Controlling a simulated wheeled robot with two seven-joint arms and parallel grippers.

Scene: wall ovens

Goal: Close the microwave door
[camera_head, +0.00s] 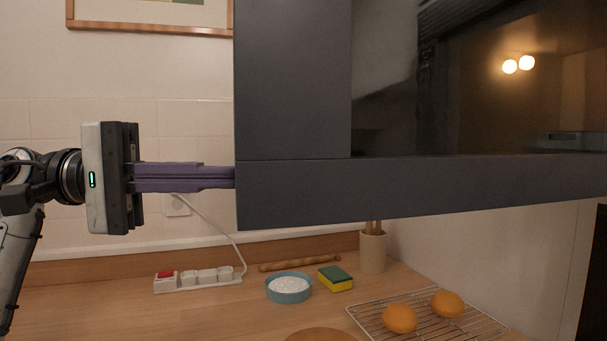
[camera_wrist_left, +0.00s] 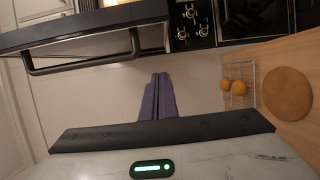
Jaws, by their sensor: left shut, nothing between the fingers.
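The microwave door (camera_head: 292,185) is a large dark grey panel with a glossy glass pane, filling the upper right of the head view. It stands open, swung toward me. My left gripper (camera_head: 231,178) comes in from the left with its purple fingers together and empty. Its tips reach the door's left edge; I cannot tell whether they touch it or pass behind. In the left wrist view the closed fingers (camera_wrist_left: 160,84) point toward a dark panel edge with a black bar handle (camera_wrist_left: 82,66). My right gripper is not in view.
Below is a wooden counter (camera_head: 110,318) with a power strip (camera_head: 198,280), blue bowl (camera_head: 289,289), sponge (camera_head: 335,278), utensil pot (camera_head: 373,252) and wire rack (camera_head: 430,322) with oranges. A framed picture (camera_head: 150,28) hangs on the wall.

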